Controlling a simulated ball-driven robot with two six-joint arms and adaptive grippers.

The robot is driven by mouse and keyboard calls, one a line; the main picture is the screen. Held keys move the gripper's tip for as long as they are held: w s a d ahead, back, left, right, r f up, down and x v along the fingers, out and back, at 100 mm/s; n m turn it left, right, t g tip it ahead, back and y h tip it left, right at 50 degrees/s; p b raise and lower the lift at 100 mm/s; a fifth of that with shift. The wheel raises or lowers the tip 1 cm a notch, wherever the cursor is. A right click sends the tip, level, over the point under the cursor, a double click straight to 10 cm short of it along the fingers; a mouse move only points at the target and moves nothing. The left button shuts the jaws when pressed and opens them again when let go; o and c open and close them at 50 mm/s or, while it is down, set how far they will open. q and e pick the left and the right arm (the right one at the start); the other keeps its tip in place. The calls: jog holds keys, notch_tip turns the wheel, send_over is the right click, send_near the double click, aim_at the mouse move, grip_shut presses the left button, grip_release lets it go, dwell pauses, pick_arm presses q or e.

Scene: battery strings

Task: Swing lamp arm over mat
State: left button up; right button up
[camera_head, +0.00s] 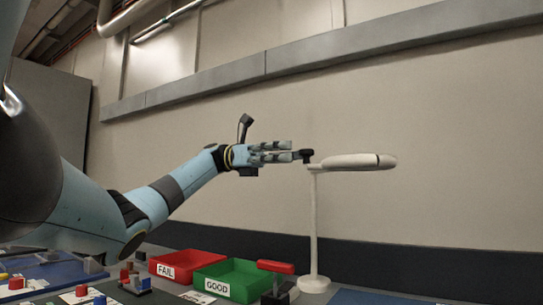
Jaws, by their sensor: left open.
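A white lamp (314,225) stands upright behind the work surface. Its white lamp arm (358,162) points right from the top of the post, roughly level. A dark knob (306,155) sits at the arm's left end. My left gripper (291,151) reaches in from the left at the knob's height. Its fingers are apart, with the tips close to the knob's left side; I cannot tell whether they touch it. A dark grey-green mat (165,298) shows in part at the bottom edge. My right gripper is out of view.
A red FAIL bin (178,263) and a green GOOD bin (230,280) stand below my left arm. A red-handled tool (275,267) stands between the green bin and the lamp post. Small coloured parts lie at the lower left. A blue surface (365,298) lies right of the lamp.

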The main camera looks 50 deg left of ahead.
pick_arm(q)
jog(key=v, duration=0.6)
